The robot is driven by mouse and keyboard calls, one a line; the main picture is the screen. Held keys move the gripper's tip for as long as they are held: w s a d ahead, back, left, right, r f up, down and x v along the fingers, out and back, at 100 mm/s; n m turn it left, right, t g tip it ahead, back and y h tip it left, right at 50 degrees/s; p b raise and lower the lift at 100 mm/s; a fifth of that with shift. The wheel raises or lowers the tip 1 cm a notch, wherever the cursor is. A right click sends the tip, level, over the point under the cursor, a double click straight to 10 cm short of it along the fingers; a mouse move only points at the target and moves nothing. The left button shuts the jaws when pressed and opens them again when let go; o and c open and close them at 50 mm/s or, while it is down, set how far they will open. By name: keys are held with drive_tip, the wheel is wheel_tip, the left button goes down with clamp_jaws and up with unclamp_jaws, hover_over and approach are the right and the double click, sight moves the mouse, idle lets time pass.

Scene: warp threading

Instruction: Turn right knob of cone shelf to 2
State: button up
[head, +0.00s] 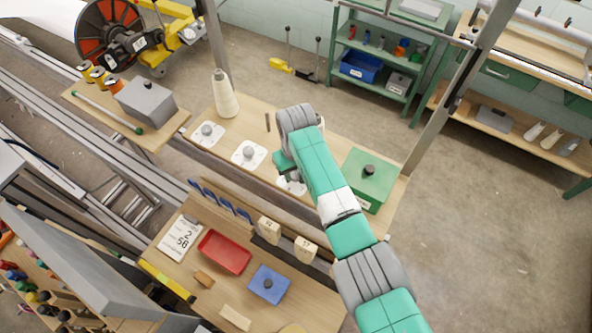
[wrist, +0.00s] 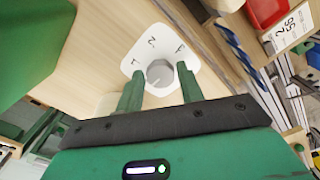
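The cone shelf (head: 228,128) is a wooden board with white knob plates along its front edge. Its right knob plate (head: 291,187) is partly covered by my arm in the head view. In the wrist view the right knob (wrist: 160,74) is a round grey dial on a white plate (wrist: 152,37). Dark marks surround it; one looks like a sideways 2, and the others are too small to read surely. The dial's setting is unclear. My gripper (wrist: 159,71) is open, its two green fingers apart on either side of the knob; contact cannot be told.
The middle knob (head: 249,153) and left knob (head: 207,131) sit along the same edge. A green box (head: 370,178) is close to the right of my arm. A lower bench holds a red tray (head: 225,252) and blue box (head: 269,284).

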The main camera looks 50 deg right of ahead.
drive_tip(key=c, duration=0.5)
drive_tip(key=shift+c, duration=0.2)
drive_tip(key=m+p, duration=0.1)
drive_tip(key=m, duration=0.4)
drive_tip(key=shift+a+r+m+p, duration=0.1)
drive_tip(key=shift+m+p, duration=0.2)
drive_tip(key=m, duration=0.5)
drive_tip(key=shift+w, duration=0.1)
drive_tip(key=m, duration=0.6)
drive_tip(key=shift+m, duration=0.4)
drive_tip(key=m+b, duration=0.1)
drive_tip(key=m, duration=0.5)
drive_tip(key=shift+w, duration=0.1)
drive_tip(key=shift+m, duration=0.3)
